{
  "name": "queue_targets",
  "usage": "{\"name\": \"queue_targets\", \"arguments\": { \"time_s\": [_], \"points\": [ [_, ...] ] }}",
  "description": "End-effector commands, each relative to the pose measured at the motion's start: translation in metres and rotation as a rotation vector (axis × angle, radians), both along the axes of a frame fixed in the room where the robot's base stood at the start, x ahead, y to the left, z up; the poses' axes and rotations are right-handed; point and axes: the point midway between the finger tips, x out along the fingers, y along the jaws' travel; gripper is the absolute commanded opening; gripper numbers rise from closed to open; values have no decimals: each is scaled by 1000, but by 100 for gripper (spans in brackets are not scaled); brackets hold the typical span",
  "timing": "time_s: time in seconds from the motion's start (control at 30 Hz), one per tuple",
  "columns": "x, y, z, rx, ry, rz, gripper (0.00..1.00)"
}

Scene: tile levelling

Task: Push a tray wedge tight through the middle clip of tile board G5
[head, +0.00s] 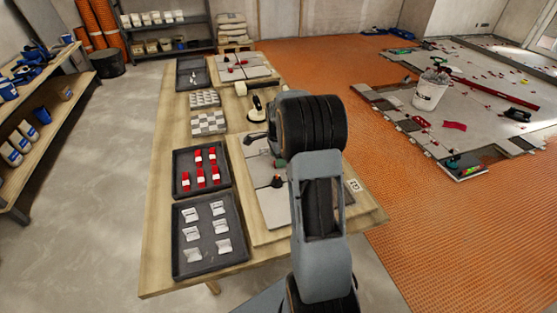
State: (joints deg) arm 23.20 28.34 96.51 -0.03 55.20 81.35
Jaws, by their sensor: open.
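A tile board (262,203) lies on the near right part of the workbench, partly hidden by my arm. Its white label (354,186) is too small to read surely. A dark clip (277,182) stands on a joint between its grey tiles; another dark piece (254,138) is farther back. Several red wedges (201,174) lie in a dark tray (176,180) left of the board. My arm reaches over the board, and its wrist is just beyond the dark clip. My gripper's fingers are hidden behind my arm, and I see no wedge in the clip.
A dark tray (178,267) with several white clips stands nearest. Tile samples (208,123), a white-and-black tool (256,107) and a second tile board (262,72) lie farther back. A shelf (65,112) stands left; a bucket (430,92) stands on the tiled floor at right.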

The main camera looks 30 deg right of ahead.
Motion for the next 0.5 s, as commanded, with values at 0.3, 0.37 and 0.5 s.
{"name": "queue_targets", "arguments": {
  "time_s": [0.3,0.37,0.5],
  "points": [
    [0,-1,67,-2,-6,-1,52],
    [1,-1,78,-2,-6,-1,52],
    [0,-1,99,-2,-5,-1,52]
  ]
}}
